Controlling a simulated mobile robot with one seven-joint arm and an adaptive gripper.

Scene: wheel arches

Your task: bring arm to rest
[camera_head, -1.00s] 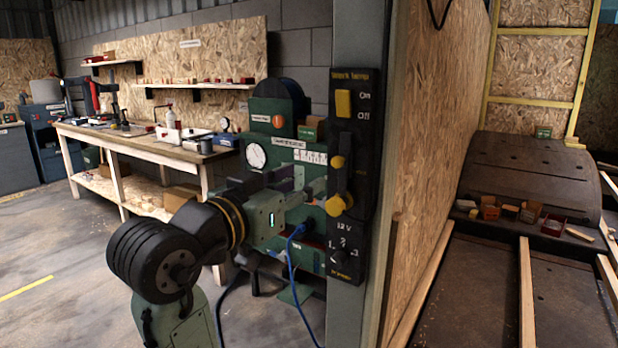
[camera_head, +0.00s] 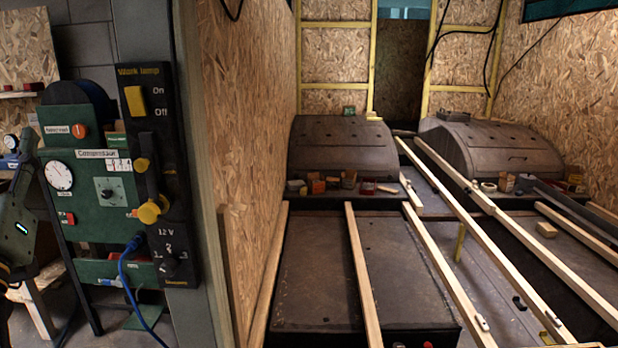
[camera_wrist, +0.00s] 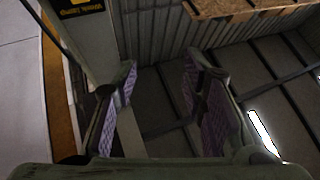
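My gripper (camera_wrist: 160,105) shows in the wrist view with its two purple-padded fingers apart and nothing between them. Behind the fingers are dark grey panels and a ribbed wall. In the head view only a green part of my arm shows at the left edge, and the fingers are out of that picture. The black work lamp panel (camera_head: 158,170) stands upright on the grey post, to the right of my arm and apart from it. A corner of this panel also shows at the top left of the wrist view (camera_wrist: 78,8).
A green compressor unit (camera_head: 95,190) with a gauge and blue cable stands left of the post. Two wheel arches (camera_head: 340,143) (camera_head: 490,148) stand beyond, with small boxes by them. Wooden battens (camera_head: 362,270) run along the floor. A chipboard wall (camera_head: 245,130) borders the post.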

